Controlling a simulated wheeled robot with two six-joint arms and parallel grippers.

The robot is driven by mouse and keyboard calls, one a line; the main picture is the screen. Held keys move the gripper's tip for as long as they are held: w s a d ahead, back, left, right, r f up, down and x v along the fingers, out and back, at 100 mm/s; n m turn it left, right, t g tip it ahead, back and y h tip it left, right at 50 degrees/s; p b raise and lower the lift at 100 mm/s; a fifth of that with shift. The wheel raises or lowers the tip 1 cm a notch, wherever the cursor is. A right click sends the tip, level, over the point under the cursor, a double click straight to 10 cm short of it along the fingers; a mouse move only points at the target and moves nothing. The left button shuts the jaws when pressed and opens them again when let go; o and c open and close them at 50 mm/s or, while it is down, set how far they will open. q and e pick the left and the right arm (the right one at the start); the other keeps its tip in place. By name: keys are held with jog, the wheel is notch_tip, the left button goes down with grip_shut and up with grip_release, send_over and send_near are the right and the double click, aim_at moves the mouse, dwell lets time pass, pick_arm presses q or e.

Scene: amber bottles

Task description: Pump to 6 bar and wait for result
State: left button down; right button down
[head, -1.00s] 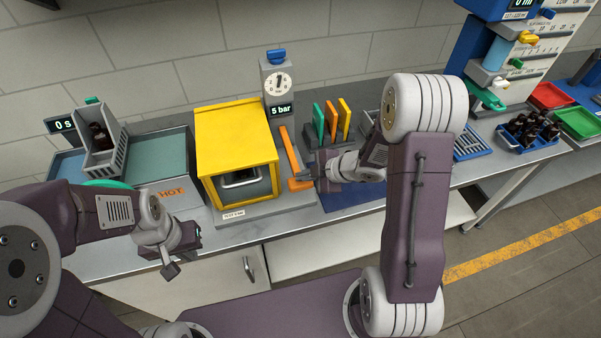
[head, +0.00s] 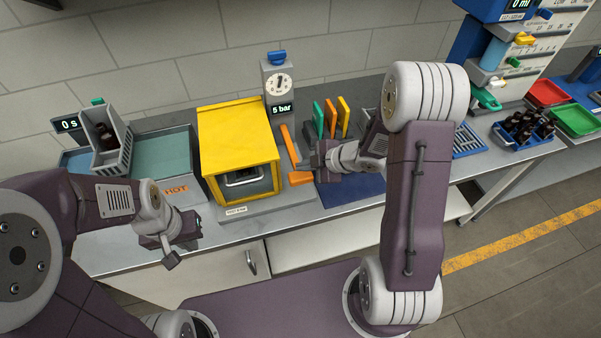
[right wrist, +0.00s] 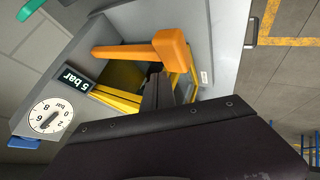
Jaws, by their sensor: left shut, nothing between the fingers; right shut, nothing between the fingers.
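The yellow test box (head: 234,130) stands on the bench with its front window and handle facing me. Behind its right side stands the grey gauge post with a round dial (head: 279,84) and a display reading 5 bar (head: 282,109). The orange pump lever (head: 291,150) is at the box's right side, its grip end low at the front. My right gripper (head: 305,164) is shut and empty, close beside the lever's grip; contact cannot be told. The right wrist view shows the lever (right wrist: 145,50) and dial (right wrist: 50,116). My left gripper (head: 172,256) is shut and empty in front of the bench.
A grey basket (head: 110,150) with a dark bottle stands at the left beside a 0 s display (head: 69,124) and a bath marked HOT. Coloured upright plates (head: 331,118) stand right of the lever. A blue bottle rack (head: 524,130) is far right.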

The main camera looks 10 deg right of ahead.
notch_tip(320, 180, up, 5)
jog(key=p, duration=0.4)
jog(key=shift+f, duration=0.3)
jog(key=s+d+f+m+h+b, duration=0.2)
jog(key=d+f+m+h+b, duration=0.35)
jog(key=d+m+b, duration=0.2)
jog(key=s+a+f+m+g+b, duration=0.1)
jog(key=s+a+m+g+b, duration=0.1)
jog(key=s+m, duration=0.3)
jog(key=s+a+f+m+g+b, duration=0.1)
jog(key=s+m, duration=0.4)
jog(key=s, duration=0.5)
jog(key=a+g, duration=0.1)
jog(key=g, duration=0.1)
jog(key=shift+s+f+m+g+b, duration=0.15)
jog(key=shift+f+m+g+b, duration=0.15)
jog(key=shift+f+m+b, duration=0.1)
jog(key=shift+h, duration=0.25)
